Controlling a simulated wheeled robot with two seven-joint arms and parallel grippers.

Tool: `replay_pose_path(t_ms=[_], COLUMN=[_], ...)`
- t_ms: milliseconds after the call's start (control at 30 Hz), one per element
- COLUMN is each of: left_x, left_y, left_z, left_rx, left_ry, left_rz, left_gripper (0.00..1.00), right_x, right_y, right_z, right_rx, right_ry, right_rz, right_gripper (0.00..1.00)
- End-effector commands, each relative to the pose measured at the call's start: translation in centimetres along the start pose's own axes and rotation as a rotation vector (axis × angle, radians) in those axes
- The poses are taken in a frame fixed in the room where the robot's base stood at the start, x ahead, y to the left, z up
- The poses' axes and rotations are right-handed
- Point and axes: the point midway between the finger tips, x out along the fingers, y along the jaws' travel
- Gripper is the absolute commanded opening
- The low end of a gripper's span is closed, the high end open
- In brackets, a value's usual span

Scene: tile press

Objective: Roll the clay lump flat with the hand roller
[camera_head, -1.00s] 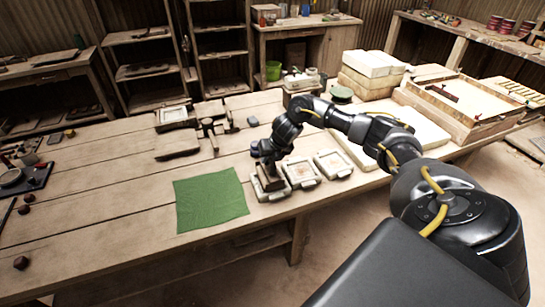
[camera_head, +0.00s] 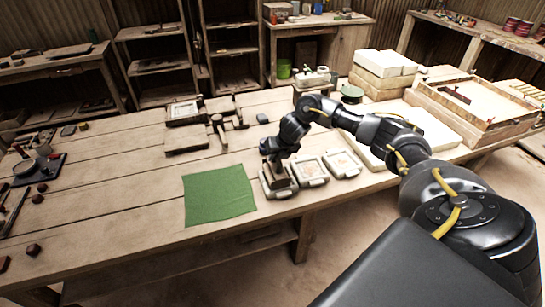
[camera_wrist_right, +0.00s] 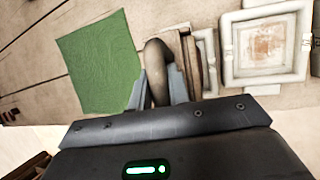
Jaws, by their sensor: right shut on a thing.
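My right gripper (camera_head: 274,160) is shut on a brown wooden tool with a rounded handle (camera_wrist_right: 156,62) and a block-like lower part (camera_head: 279,178). The tool is over or in the leftmost pale tile mould (camera_head: 281,193) at the table's front edge; contact is unclear. A T-shaped wooden tool (camera_head: 219,134), perhaps the hand roller, lies further back on the table, apart from the gripper. I cannot clearly make out a clay lump. My left gripper is not in view.
A green cloth (camera_head: 219,195) lies left of the moulds. Two more moulds (camera_head: 310,169) (camera_head: 342,163) stand to the right. Wooden boards (camera_head: 188,139) lie behind. A dark tray (camera_head: 40,170) and small dark lumps (camera_head: 33,250) are at the left. The front left tabletop is mostly bare.

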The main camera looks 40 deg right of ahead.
Motion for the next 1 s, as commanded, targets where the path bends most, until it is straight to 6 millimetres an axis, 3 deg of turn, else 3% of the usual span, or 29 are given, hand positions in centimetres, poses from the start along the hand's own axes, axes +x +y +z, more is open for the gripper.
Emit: replay_pose_path(t_ms=[33, 367, 700, 1000], left_x=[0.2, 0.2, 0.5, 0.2], left_y=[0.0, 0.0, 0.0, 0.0], left_z=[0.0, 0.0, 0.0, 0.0], left_rx=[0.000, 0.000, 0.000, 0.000], left_ry=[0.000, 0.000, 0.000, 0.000], left_rz=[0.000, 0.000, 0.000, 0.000], left_gripper=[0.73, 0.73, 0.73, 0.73], right_x=[0.5, 0.3, -0.2, -0.2], right_y=[-0.7, -1.1, -2.8, -2.4], right_z=[-0.7, -0.8, -0.6, -0.5], right_rx=[-0.004, -0.007, -0.007, -0.008], right_ry=[0.016, 0.020, 0.020, 0.021], right_rz=[-0.011, -0.007, -0.007, -0.005], right_gripper=[0.00, 0.00, 0.00, 0.00])
